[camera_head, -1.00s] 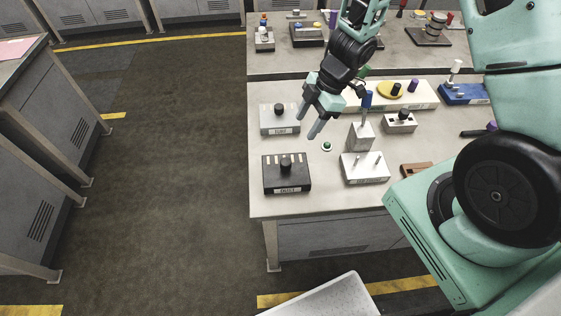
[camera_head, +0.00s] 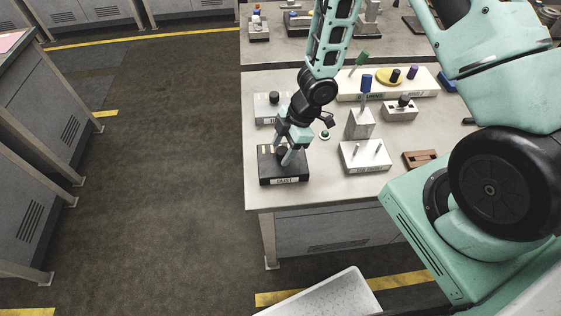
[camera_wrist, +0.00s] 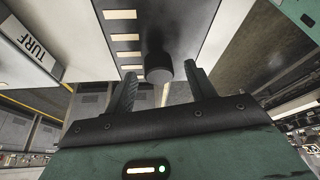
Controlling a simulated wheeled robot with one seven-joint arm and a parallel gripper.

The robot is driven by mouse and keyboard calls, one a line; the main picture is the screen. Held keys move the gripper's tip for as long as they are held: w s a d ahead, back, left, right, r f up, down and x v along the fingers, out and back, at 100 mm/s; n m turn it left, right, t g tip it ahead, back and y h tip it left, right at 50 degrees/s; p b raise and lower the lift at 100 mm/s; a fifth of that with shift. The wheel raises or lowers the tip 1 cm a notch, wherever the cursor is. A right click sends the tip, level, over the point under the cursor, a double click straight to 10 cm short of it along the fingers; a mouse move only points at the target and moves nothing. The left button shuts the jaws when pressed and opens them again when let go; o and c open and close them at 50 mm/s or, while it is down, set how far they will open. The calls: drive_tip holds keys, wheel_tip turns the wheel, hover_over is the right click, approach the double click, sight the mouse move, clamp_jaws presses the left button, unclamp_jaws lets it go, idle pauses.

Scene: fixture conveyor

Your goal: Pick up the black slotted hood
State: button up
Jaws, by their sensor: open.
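The black slotted hood (camera_head: 268,172) is a dark block with pale slots and a labelled front, at the front left corner of the table. My gripper (camera_head: 275,154) is open over it, pointing down, and partly covers its top in the head view. In the wrist view the hood (camera_wrist: 178,22) shows its row of pale slots and a round black knob (camera_wrist: 158,66). The knob lies between the fingertips of my gripper (camera_wrist: 160,70) in that picture. I cannot tell whether the fingers touch it.
A grey block (camera_head: 264,108) with a black knob stands just behind the hood. A small green button (camera_head: 325,135), a white block with two pegs (camera_head: 364,158) and a grey block with a blue-topped peg (camera_head: 360,125) stand to the right. The table's front edge is close.

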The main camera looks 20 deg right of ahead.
drive_tip(key=shift+x, duration=0.75)
clamp_jaws()
